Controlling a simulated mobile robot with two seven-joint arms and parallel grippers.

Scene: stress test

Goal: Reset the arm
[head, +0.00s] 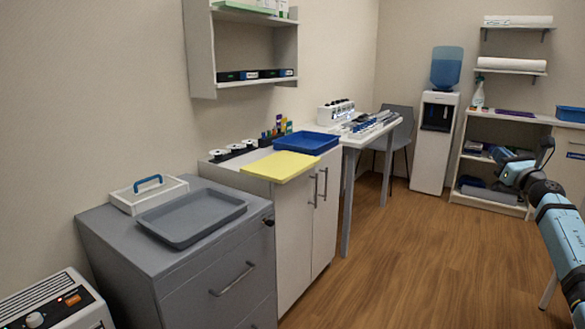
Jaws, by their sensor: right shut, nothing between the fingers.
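My right arm comes in from the right edge, light blue with black joints. Its right gripper (498,154) is at the arm's far end, in front of the white shelf unit at the back right. The gripper is small in the picture, shut and empty, and touches nothing that I can see. My left gripper and left arm are out of view.
A grey drawer cabinet (235,260) bears a grey tray (190,217) and a white caddy (147,194). Beyond it, a white cabinet bears a yellow board (281,166) and a blue tray (306,143). A water dispenser (433,140) stands behind. The wooden floor (430,260) is clear.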

